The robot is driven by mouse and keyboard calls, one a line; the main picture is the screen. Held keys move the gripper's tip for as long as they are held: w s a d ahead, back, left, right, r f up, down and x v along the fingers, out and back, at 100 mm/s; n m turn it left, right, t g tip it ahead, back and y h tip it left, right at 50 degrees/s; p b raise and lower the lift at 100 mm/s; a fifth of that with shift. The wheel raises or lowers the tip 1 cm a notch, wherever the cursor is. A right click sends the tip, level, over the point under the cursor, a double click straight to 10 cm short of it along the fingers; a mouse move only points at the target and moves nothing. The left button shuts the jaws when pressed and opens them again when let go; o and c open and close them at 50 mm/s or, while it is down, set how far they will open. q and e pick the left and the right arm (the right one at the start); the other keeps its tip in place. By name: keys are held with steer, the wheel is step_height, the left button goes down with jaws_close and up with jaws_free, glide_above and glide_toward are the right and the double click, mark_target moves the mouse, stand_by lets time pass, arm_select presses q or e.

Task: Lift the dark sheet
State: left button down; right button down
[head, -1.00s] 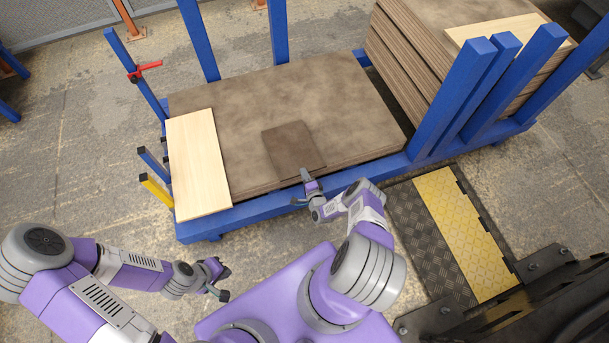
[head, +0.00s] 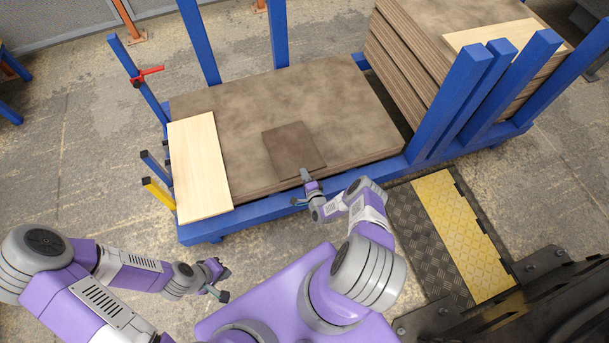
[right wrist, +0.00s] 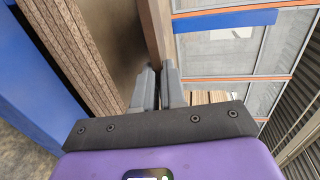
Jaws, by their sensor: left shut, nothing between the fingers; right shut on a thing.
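The dark sheet (head: 292,146) is a small dark brown rectangle over the front middle of the large brown board stack (head: 350,105). My right gripper (head: 305,175) is at its near edge, shut on it. In the right wrist view the sheet (right wrist: 154,28) runs up from between the fingers (right wrist: 158,88), beside the layered stack edge (right wrist: 66,45). I cannot tell how far the sheet is off the stack. My left gripper (head: 222,283) is shut and empty, low over the floor at the left, away from the sheet.
A pale wood board (head: 198,165) lies at the stack's left end. Blue posts (head: 455,98) and a blue frame rail (head: 250,213) border the stack. A taller pile of brown boards (head: 405,55) stands at the right. A yellow-and-black floor plate (head: 458,235) lies at lower right.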

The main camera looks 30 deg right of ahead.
steer(key=shift+r, duration=0.1)
step_height(320, 180, up, 3)
steer(key=shift+t+b, duration=0.8)
steer(key=shift+t, duration=0.4)
